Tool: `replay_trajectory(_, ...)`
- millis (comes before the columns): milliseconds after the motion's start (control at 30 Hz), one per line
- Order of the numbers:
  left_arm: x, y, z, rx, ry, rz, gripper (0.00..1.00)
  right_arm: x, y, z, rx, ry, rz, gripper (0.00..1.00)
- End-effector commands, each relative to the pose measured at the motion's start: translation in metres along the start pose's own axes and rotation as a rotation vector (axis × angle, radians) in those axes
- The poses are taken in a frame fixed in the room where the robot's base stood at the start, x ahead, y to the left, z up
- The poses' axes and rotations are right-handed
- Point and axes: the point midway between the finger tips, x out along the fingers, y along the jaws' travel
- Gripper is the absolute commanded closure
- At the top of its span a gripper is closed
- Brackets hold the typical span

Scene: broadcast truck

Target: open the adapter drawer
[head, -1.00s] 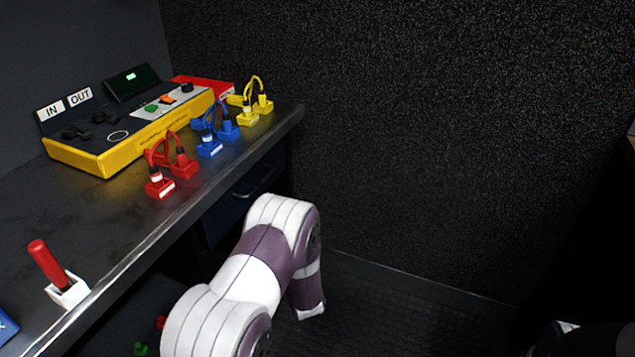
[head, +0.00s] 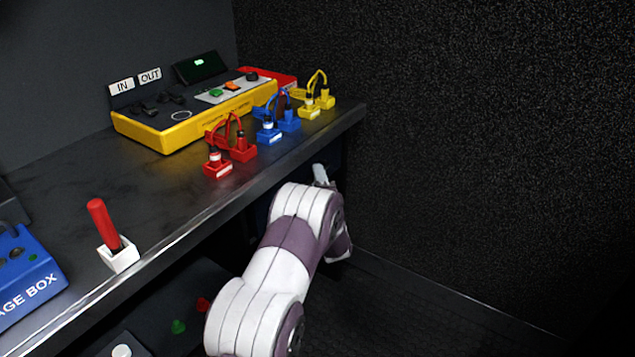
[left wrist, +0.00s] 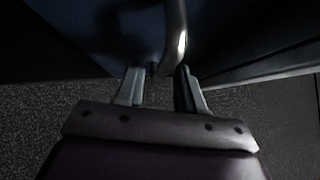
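The adapter drawer shows as a dark blue front (left wrist: 105,35) in the left wrist view. Its curved metal handle (left wrist: 176,32) comes down from the top edge toward my fingers. My left gripper (left wrist: 160,86) is open, with its two fingers apart and the handle's lower end at or just beyond the gap between them. I cannot tell whether either finger touches it. In the head view my left gripper (head: 321,174) shows only in part under the desk's edge, and my arm hides most of the drawer. My right gripper is not in view.
The desk (head: 80,180) overhangs the drawer. On it are red (head: 230,155), blue (head: 278,122) and yellow (head: 317,102) cabled blocks, a yellow console (head: 190,125) and a red stick in a white holder (head: 119,255). A dark wall (head: 450,130) stands right; the floor before it is clear.

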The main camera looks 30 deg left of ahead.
Motion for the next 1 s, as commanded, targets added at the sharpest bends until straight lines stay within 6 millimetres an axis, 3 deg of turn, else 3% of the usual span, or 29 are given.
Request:
replay_trajectory(100,0.000,0.000,0.000,0.000,0.000,0.000,0.65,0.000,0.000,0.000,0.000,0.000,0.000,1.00)
replay_trajectory(200,0.000,0.000,0.000,0.000,0.000,0.001,0.98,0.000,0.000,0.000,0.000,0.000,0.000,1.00)
replay_trajectory(233,-0.001,0.000,0.000,0.000,0.000,0.001,1.00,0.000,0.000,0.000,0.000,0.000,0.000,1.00)
replay_trajectory(633,-0.011,-0.004,-0.011,0.000,0.002,0.003,1.00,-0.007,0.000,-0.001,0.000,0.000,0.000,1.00)
replay_trajectory(1000,-0.071,-0.023,-0.070,0.001,0.006,0.003,1.00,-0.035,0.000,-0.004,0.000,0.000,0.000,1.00)
